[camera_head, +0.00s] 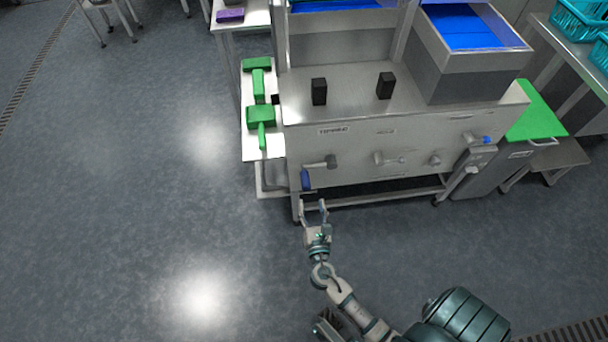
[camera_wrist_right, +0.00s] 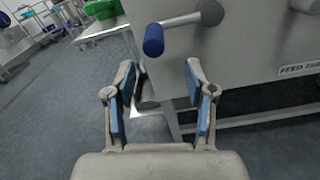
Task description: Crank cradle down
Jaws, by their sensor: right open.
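A crank with a blue grip (camera_head: 305,180) sticks out from the front of the steel machine (camera_head: 345,150) at its left end. In the right wrist view the blue grip (camera_wrist_right: 153,40) hangs from a metal arm that runs right to a hub on the panel. My right gripper (camera_head: 313,204) is open and empty, just below and in front of the blue grip, apart from it. In the wrist view its two blue-padded fingers (camera_wrist_right: 162,85) stand apart, with the grip beyond and above them. The cradle cannot be told for certain. My left gripper does not show.
Green scoop-like tools (camera_head: 262,116) lie on a white side shelf left of the machine. Two black blocks (camera_head: 319,92) (camera_head: 385,86) stand on its top. A green-topped unit (camera_head: 537,112) is at the right. The floor on the left is clear.

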